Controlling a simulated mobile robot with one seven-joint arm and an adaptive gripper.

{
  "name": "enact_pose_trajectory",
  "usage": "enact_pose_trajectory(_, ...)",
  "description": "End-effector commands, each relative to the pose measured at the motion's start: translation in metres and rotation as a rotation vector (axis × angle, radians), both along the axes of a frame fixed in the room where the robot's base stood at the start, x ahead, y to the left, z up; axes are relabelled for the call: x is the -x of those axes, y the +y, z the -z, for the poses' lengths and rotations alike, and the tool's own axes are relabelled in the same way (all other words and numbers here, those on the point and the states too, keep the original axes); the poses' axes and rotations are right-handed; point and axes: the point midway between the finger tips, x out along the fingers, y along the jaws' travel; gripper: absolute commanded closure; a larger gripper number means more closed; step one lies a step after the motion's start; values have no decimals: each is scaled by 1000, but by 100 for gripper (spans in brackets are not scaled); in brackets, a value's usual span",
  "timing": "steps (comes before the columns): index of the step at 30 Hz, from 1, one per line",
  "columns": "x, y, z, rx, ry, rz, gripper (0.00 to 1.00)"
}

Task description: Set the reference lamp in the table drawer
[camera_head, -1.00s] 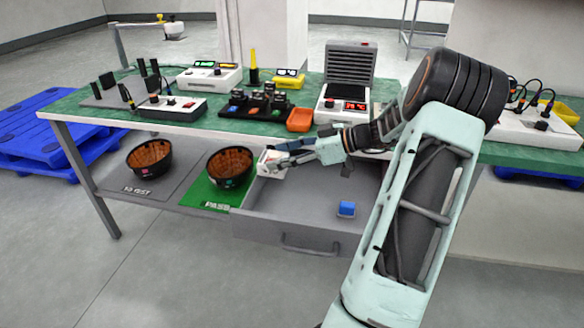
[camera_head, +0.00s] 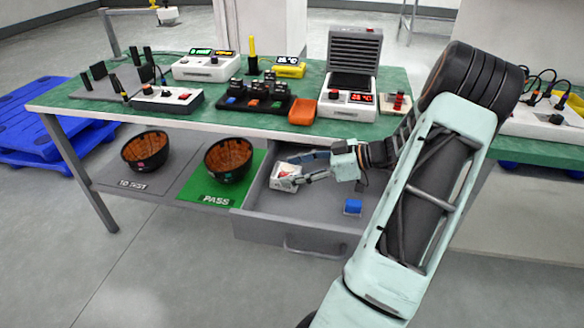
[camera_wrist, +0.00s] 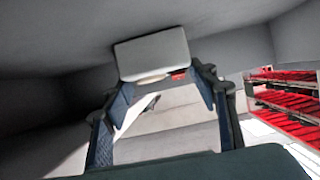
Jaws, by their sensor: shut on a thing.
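My gripper (camera_head: 302,176) is inside the open table drawer (camera_head: 270,228), in its back left part. It is shut on a small white block-like thing with a red mark, which I take for the reference lamp (camera_head: 285,171). In the wrist view the lamp (camera_wrist: 152,54) shows as a pale block with a bit of red, at the fingertips. The grey drawer walls surround it there. I cannot tell whether the lamp touches the drawer floor.
Two dark bowls stand left of the drawer, one on a green PASS mat (camera_head: 205,188). The green tabletop (camera_head: 215,112) above holds several devices. The drawer's front middle is clear.

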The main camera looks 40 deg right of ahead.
Motion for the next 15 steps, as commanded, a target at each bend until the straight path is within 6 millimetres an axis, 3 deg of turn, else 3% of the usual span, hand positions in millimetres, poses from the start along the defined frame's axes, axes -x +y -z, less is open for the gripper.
enact_pose_trajectory(1,0,0,0,-1,-1,0,90)
enact_pose_trajectory(2,0,0,0,0,0,0,45)
enact_pose_trajectory(3,0,0,0,0,0,0,41)
enact_pose_trajectory(7,0,0,0,0,0,0,29)
enact_pose_trajectory(15,0,-1,-1,0,0,0,29)
